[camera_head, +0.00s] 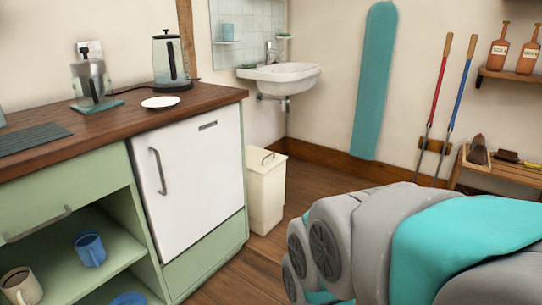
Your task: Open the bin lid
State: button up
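A cream bin (264,193) stands on the wooden floor just right of the white appliance, below the sink. Its flat lid (263,158) looks closed, with a small dark handle (268,157) on top. A grey and teal part of my own arm fills the lower right of the head view. My gripper's fingers do not show, so whether they are open or shut is hidden.
A white appliance (190,185) in the green counter (215,259) borders the bin on the left. A white sink (280,76) hangs on the wall above. Bare floor (268,252) lies in front of the bin. A teal board (375,80) leans on the back wall.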

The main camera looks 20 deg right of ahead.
aim_at(259, 160)
jog(key=z, duration=0.25)
jog(key=i+l+z, duration=0.1)
jog(key=i, duration=0.6)
jog(key=i+l, duration=0.3)
jog(key=i, duration=0.4)
jog(key=i+l+z, duration=0.15)
jog(key=i, duration=0.55)
